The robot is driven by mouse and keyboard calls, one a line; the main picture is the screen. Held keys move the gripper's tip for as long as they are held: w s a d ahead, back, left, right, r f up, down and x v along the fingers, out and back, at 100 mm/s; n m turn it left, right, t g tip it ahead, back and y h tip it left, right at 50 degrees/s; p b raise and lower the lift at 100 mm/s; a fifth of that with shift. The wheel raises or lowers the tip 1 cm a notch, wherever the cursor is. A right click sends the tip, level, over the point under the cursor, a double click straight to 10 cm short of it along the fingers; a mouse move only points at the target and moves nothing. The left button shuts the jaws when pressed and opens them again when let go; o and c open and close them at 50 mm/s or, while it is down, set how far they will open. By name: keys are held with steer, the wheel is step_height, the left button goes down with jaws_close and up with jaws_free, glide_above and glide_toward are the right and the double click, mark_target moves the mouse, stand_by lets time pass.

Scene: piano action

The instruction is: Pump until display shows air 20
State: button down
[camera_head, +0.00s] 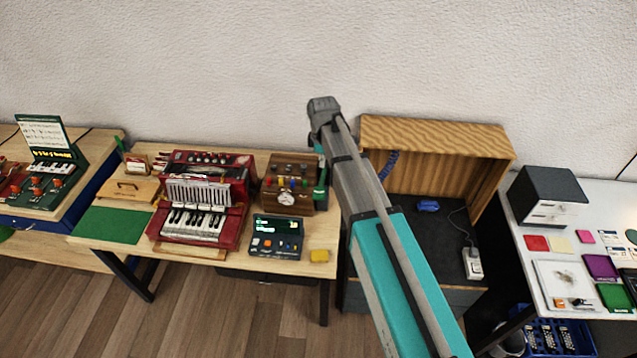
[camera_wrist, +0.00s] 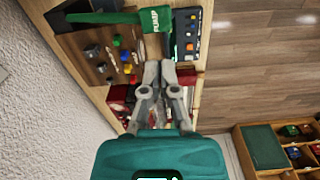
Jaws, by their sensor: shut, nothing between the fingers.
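The green pump lever (camera_wrist: 157,19), marked PUMP, shows in the wrist view at the top, with its arm running left over a wooden box. In the head view a narrow green part (camera_head: 321,185) shows at the right side of the wooden box (camera_head: 287,201) with a dial. My gripper (camera_wrist: 161,68) is shut and empty, its tips just below the lever's plate in the wrist view; I cannot tell whether they touch it. The dark display unit (camera_head: 276,243) with a lit green screen stands in front of the box; its digits are too small to read.
A red accordion (camera_head: 203,200) stands left of the box. An open wooden cabinet (camera_head: 437,135) stands on the right behind my arm. A white table (camera_head: 590,310) with coloured cards is further right.

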mark_target(318, 193)
steer(key=shift+w+a+r+n, duration=0.3)
steer(key=shift+a+n, duration=0.1)
steer(key=shift+a, duration=0.2)
steer(key=shift+f, duration=0.1)
step_height(318, 193, down, 14)
steer(key=b, duration=1.3)
steer(key=shift+b, duration=0.4)
